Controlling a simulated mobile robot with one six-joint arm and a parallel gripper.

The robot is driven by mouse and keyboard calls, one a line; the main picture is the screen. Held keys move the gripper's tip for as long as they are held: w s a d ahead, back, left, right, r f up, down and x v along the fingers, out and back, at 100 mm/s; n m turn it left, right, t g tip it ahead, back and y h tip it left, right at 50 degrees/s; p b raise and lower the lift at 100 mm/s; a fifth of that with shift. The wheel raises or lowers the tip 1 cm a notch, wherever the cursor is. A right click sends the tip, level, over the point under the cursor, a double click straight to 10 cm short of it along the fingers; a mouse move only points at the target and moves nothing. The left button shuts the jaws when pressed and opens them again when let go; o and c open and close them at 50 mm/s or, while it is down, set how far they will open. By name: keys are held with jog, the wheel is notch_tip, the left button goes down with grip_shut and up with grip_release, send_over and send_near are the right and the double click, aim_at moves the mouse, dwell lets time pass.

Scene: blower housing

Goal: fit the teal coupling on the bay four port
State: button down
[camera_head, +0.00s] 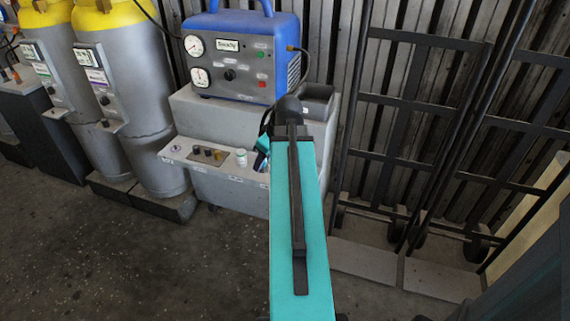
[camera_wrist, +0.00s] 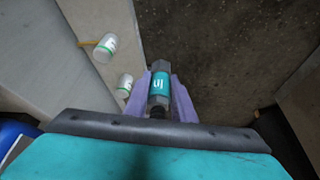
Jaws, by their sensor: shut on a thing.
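The teal coupling (camera_wrist: 160,84) is a grey, hex-sided fitting with a teal band and a white mark, seen in the wrist view. My gripper (camera_wrist: 161,92) has purple fingers shut on it, one on each side, with its grey end pointing away from the wrist. Dark floor lies behind it in that view, beside the edge of a pale ledge. In the head view my arm hides most of the gripper, and the coupling cannot be made out. Grey tanks with yellow tops (camera_head: 101,88) stand at the left; their labels are too small to read, so the bay four port cannot be picked out.
A blue machine with gauges (camera_head: 242,58) stands on a grey cart (camera_head: 205,115). The cart's front ledge holds small dark and brass fittings (camera_head: 207,152) and a white jar (camera_head: 241,158). Hand trucks (camera_head: 410,130) lean on the right wall. Floor in front is clear.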

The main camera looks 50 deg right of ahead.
jog(key=w+a+r+p, duration=0.2)
jog(key=w+a+r, duration=0.3)
jog(key=a, duration=0.8)
jog(key=w+a+r+p, duration=0.2)
jog(key=w+a+r, duration=0.4)
jog(key=a, duration=0.8)
jog(key=w+a+r+m+p, duration=0.1)
jog(key=w+a+r, duration=0.4)
jog(key=a, duration=0.9)
jog(key=shift+w+a+r+p, duration=0.2)
jog(key=shift+w+r+p, duration=0.15)
jog(key=shift+w+p, duration=0.5)
